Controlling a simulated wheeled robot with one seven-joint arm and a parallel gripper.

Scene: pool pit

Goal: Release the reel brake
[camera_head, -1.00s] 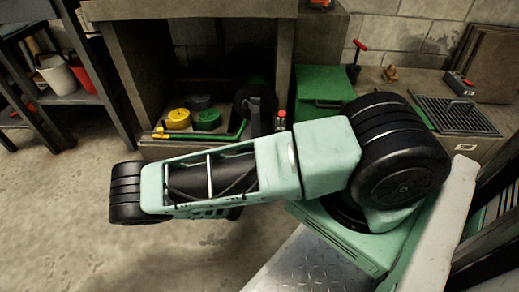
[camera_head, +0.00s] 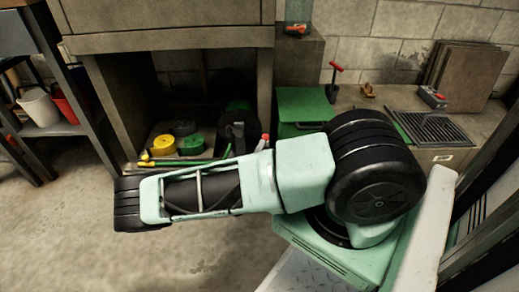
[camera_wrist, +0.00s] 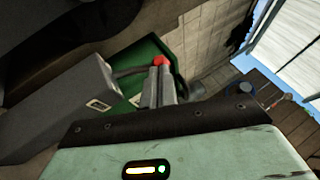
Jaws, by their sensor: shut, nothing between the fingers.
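A dark hose reel (camera_head: 236,122) stands under the bench in the head view, its lower part hidden behind my arm. A small red-topped piece (camera_head: 265,138) sticks up just right of it, its base hidden; I cannot tell whether this is the brake lever. In the wrist view my gripper (camera_wrist: 160,75) shows as two grey fingers held together, with nothing seen between them. A red knob (camera_wrist: 161,60) shows at the fingertips; I cannot tell if they touch it.
A green box (camera_head: 303,106) stands right of the bench, and a green panel (camera_wrist: 142,58) shows behind the fingers. Yellow (camera_head: 163,146) and green (camera_head: 191,144) coils lie under the bench. A red-handled tool (camera_head: 334,82) and a grate (camera_head: 433,128) are at right. The floor at left is clear.

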